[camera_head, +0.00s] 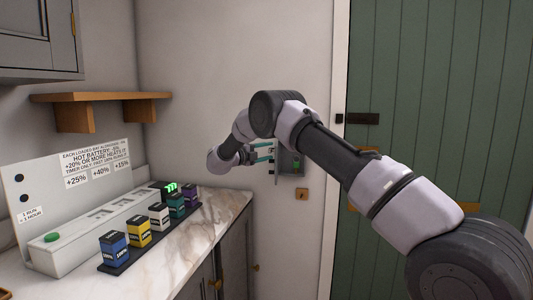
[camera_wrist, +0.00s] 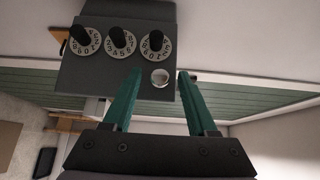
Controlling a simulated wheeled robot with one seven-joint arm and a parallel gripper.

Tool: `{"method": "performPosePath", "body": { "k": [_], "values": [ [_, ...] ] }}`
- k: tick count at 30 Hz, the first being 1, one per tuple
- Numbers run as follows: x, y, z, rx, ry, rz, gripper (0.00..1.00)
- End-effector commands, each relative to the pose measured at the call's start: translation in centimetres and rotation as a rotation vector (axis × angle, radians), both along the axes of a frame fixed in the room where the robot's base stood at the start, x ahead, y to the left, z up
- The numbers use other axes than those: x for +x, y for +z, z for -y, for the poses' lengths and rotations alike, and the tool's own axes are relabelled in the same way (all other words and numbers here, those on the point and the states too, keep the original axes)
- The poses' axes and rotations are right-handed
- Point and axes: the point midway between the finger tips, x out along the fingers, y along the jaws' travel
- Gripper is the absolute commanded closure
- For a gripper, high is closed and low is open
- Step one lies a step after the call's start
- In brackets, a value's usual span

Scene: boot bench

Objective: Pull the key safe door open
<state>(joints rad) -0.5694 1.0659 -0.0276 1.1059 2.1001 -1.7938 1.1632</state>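The key safe (camera_head: 291,161) is a small grey box on the pale wall beside the green door, partly hidden behind my arm and gripper. In the wrist view its grey front (camera_wrist: 85,75) carries three numbered dials with black knobs and one small round pale knob (camera_wrist: 160,78). My gripper (camera_wrist: 160,72) has two teal fingers, open and apart. The pale knob shows between the fingertips, with a gap on each side. The gripper (camera_head: 265,153) also shows at the safe in the head view. I cannot tell whether the safe door is ajar.
A marble counter (camera_head: 222,207) with a grey charger box (camera_head: 85,245) and several coloured batteries stands at the left. A wooden shelf (camera_head: 100,97) hangs above it. The green door (camera_head: 435,90) is at the right. A small brass plate (camera_head: 302,194) is below the safe.

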Motion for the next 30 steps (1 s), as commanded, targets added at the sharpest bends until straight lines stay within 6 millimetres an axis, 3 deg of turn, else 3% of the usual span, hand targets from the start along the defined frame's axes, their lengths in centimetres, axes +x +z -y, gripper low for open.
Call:
{"method": "performPosePath", "body": {
  "k": [11,24,30],
  "values": [
    [-0.4,0.0,-0.6,0.001,0.003,-0.001,0.42],
    [-5.1,0.0,-7.0,0.001,0.003,-0.001,0.42],
    [-6.3,0.0,-8.5,0.0,0.001,0.0,0.42]
  ]
}}
